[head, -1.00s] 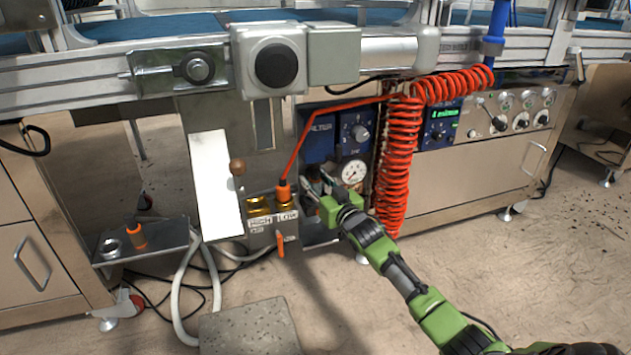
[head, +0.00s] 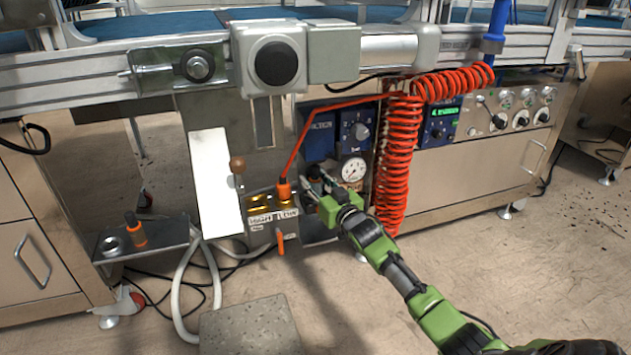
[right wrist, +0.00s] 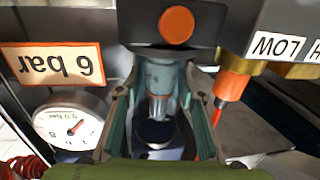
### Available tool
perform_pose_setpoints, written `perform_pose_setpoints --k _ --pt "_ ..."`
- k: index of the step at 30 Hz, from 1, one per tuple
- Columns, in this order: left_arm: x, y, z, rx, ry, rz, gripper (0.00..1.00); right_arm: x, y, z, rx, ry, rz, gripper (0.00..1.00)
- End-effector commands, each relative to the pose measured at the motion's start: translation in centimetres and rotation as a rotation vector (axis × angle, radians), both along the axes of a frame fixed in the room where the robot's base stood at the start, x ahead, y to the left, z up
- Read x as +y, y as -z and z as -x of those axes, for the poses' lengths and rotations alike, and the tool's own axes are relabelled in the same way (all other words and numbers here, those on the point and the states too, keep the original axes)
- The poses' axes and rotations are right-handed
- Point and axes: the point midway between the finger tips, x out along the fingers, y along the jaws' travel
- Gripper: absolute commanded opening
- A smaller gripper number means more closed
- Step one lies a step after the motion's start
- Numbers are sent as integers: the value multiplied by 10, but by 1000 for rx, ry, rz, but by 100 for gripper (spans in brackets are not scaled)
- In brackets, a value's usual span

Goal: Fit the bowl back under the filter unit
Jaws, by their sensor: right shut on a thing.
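The blue filter unit (head: 321,140) sits on the panel below the machine rail, left of the round pressure gauge. My right gripper (head: 314,187) is just below it, reaching in from the lower right. In the right wrist view, which shows the labels upside down, its fingers are shut around a clear bluish bowl (right wrist: 160,82). A dark round part (right wrist: 156,132) lies beyond the bowl, in line with it. I cannot tell whether the bowl touches the unit or is seated; the gripper hides the joint in the head view. My left gripper is not in view.
The gauge (head: 353,170) and red coiled hose (head: 397,160) are close right of the gripper. The HIGH/LOW valve box (head: 268,222), with its orange plug (head: 284,192), is close left. A small shelf (head: 165,242) holds an orange-banded part. Floor room is open at lower right.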

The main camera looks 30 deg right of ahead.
Motion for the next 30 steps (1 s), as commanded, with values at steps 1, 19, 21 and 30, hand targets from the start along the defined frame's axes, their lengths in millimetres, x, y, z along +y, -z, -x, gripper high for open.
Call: perform_pose_setpoints --k 1,19,21,30 --pt "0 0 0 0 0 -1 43 0 1 0 -1 0 0 10" --pt "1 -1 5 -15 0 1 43 1 3 3 1 -1 0 55" --pt "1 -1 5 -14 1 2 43 1 4 8 1 -1 0 55" --pt "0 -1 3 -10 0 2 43 6 4 59 2 -2 1 55"
